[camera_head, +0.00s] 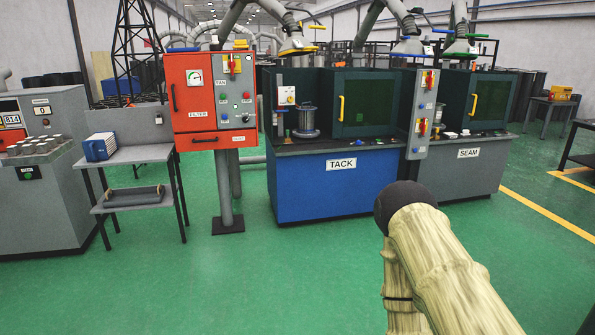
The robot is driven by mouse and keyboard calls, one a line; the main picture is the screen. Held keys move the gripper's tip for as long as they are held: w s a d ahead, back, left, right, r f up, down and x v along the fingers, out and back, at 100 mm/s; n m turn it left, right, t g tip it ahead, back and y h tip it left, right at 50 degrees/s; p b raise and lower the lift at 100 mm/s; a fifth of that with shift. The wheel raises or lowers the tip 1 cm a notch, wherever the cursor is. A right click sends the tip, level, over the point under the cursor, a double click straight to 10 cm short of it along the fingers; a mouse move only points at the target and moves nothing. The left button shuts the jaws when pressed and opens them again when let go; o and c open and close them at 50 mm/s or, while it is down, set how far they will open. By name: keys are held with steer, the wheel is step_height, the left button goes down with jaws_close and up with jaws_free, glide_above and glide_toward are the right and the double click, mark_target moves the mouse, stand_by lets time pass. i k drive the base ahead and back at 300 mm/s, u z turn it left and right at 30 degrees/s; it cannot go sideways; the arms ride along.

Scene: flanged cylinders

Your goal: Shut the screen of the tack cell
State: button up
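The tack cell (325,190) is a blue bench with a dark top and a white TACK label, in the middle of the head view. Its screen (368,104), a dark green-tinted panel with an upright yellow handle (341,108), covers the right part of the cell front. The left part is open. A grey flanged cylinder (307,119) stands there in the open. My arm, in a cream cover with a dark joint, reaches in at the lower right, in front of the benches. My gripper is not in view.
The grey SEAM cell (468,172) stands right of the tack cell, with a control post (424,108) between them. A red filter cabinet (213,98) stands on a post at left. A side table (140,154) is further left. Green floor before the benches is clear.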

mark_target(366, 104)
steer(key=z, duration=0.45)
steer(key=i, duration=1.75)
steer(key=z, duration=0.3)
steer(key=i, duration=1.9)
steer(key=u, duration=0.6)
steer(key=i, duration=1.25)
steer(key=u, duration=0.35)
